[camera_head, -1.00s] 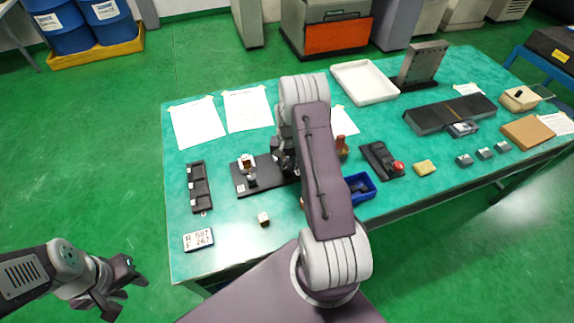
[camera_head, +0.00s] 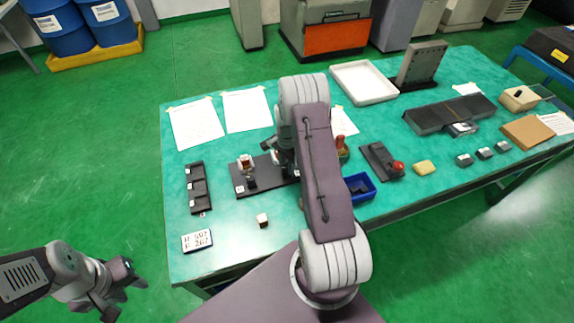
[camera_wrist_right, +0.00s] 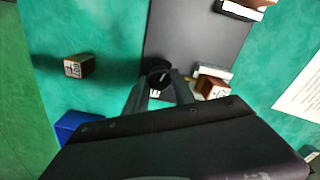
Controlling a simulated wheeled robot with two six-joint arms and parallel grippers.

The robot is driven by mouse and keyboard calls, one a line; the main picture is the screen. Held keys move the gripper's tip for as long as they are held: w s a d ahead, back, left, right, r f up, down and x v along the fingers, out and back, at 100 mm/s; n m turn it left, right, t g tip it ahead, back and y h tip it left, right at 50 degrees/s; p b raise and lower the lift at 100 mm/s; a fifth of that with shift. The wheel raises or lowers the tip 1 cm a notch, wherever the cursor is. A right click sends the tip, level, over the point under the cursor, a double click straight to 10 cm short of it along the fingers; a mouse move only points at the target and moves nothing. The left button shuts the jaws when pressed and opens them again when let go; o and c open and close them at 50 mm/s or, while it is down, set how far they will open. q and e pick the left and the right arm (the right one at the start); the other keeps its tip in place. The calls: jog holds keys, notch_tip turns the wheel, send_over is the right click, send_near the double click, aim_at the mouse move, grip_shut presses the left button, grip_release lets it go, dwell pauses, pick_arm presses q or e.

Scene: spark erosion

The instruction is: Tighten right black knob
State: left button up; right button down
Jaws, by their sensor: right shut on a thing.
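The black base plate (camera_head: 238,183) lies on the green table in the head view, with a left fixture (camera_head: 248,171) standing on it. In the right wrist view the plate (camera_wrist_right: 205,40) runs upward, and the right black knob (camera_wrist_right: 158,67) sits between my right gripper's fingertips (camera_wrist_right: 160,84). The right gripper is shut on the knob. A white holder with a brown block (camera_wrist_right: 213,87) is just beside the fingers. In the head view my arm hides most of the right end of the plate. My left gripper (camera_head: 122,290) is open and empty, off the table at lower left.
A small cube (camera_head: 262,220) lies in front of the plate. A black compartment tray (camera_head: 198,188) and a numbered display (camera_head: 197,240) are at left. A blue bin (camera_head: 369,190) and a red-button box (camera_head: 382,160) are at right. Paper sheets (camera_head: 196,125) lie behind.

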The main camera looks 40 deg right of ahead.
aim_at(286, 167)
dwell(0.3)
jog(key=shift+a, duration=0.1)
jog(key=c, duration=1.1)
grip_release()
jog(key=shift+o, duration=0.2)
notch_tip(286, 167, up, 9)
jog(key=b, duration=0.1)
